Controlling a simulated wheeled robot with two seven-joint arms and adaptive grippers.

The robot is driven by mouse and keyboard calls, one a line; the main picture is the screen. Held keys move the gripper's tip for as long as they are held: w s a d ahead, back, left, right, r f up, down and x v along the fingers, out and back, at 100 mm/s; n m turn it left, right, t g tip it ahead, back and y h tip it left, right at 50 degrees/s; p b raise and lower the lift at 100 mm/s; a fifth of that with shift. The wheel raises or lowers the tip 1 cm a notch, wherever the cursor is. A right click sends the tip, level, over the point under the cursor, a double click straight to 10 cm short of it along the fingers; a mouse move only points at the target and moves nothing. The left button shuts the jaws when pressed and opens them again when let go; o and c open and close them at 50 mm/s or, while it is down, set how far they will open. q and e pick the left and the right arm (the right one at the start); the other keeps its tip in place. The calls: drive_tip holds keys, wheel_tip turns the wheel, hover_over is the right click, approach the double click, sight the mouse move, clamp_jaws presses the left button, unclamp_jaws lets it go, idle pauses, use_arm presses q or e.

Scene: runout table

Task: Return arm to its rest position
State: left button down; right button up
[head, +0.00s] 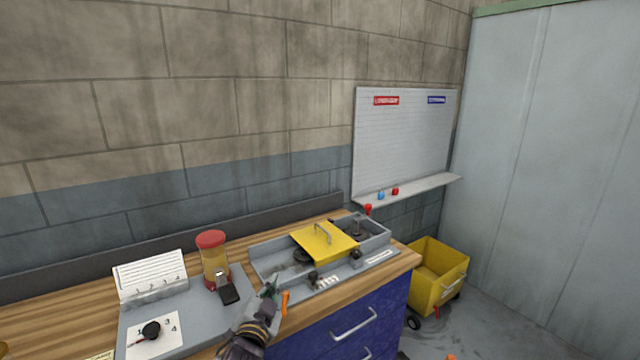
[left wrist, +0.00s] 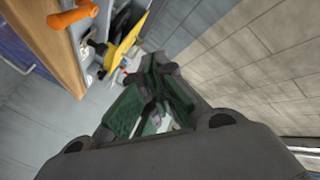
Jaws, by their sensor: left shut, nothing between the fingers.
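My left gripper (head: 270,290) is in the lower middle of the head view, in front of the grey fixture tray (head: 262,265) near the front edge of the wooden bench. Its fingers are shut with nothing between them, and they also show in the left wrist view (left wrist: 155,85). An orange handle (head: 284,302) is close beside the gripper in the head view; an orange handle (left wrist: 75,17) also shows at the upper left of the left wrist view. My right gripper is not in view.
The fixture has a yellow cover (head: 323,242) with a handle. A red-capped jar (head: 213,262) and a card stand (head: 150,278) are at left. A whiteboard (head: 405,140) hangs on the wall. A yellow wheeled bin (head: 452,290) stands right of the blue drawers (head: 335,325).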

use_arm(q)
drive_tip(key=s+a+f+n+g+y, duration=0.1)
drive_tip(key=s+a+f+n+g, duration=0.35)
drive_tip(key=s+f, duration=0.8)
drive_tip(key=s+a+f+n+g, duration=0.2)
drive_tip(key=s+a+f+g, duration=0.3)
drive_tip(key=s+f+g, duration=0.75)
drive_tip(key=s+a+f+t, duration=0.1)
drive_tip(key=s+f, duration=0.2)
drive_tip(key=f, duration=1.2)
drive_tip(key=s+f+t, duration=0.1)
drive_tip(key=s+f, duration=0.2)
drive_tip(key=f, duration=1.3)
drive_tip(key=s+a+f, duration=0.2)
drive_tip(key=s+f, duration=0.7)
drive_tip(key=s, duration=0.1)
drive_tip(key=s+a+f+g, duration=0.1)
drive_tip(key=s+a+f, duration=0.1)
drive_tip(key=s+f, duration=0.7)
drive_tip(key=shift+s+a+f+m, duration=0.3)
drive_tip(key=shift+s+a+m, duration=0.1)
drive_tip(key=shift+s, duration=0.7)
